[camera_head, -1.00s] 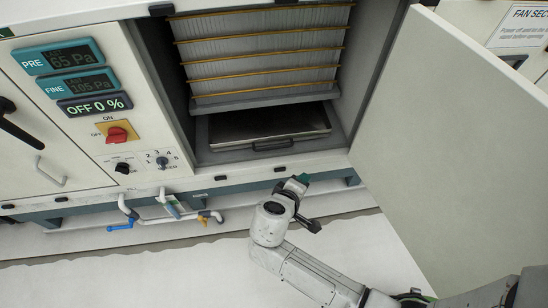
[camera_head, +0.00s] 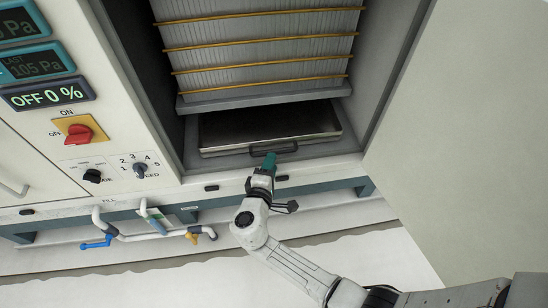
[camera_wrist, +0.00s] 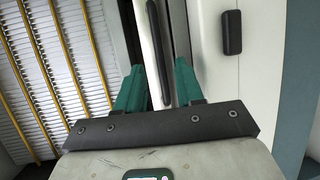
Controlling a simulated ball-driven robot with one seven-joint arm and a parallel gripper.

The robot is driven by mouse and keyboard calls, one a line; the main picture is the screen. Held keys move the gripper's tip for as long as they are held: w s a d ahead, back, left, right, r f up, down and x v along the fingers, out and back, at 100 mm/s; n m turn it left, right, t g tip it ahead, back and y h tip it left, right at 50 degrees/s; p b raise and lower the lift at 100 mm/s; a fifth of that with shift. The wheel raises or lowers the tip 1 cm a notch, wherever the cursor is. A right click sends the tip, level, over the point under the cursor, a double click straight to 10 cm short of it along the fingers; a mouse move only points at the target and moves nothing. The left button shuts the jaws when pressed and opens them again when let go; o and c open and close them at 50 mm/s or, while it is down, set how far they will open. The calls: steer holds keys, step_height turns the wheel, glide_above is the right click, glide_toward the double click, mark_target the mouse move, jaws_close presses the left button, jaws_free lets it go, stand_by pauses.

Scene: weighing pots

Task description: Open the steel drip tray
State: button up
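The steel drip tray (camera_head: 270,122) is a shallow dark pan with a pale metal rim, lying on the cabinet floor below the filter stack. Its dark bar handle (camera_head: 285,149) is on the front edge. My gripper (camera_head: 270,161), with green fingers, is right in front of the handle and overlaps it in the head view. In the wrist view, my gripper (camera_wrist: 160,70) has its two fingers apart, with the dark handle bar (camera_wrist: 158,45) lined up beyond the gap between them. Contact with the handle cannot be told.
The pleated filter (camera_head: 260,45) with yellow strips fills the space above the tray. The open cabinet door (camera_head: 460,150) stands at the right. The control panel with a red switch (camera_head: 79,135) is at the left. Pipes with a blue valve handle (camera_head: 96,243) run below. The front floor is clear.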

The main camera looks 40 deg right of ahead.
steer(key=shift+b+x, duration=0.5)
steer(key=shift+x, duration=1.8)
jaws_close()
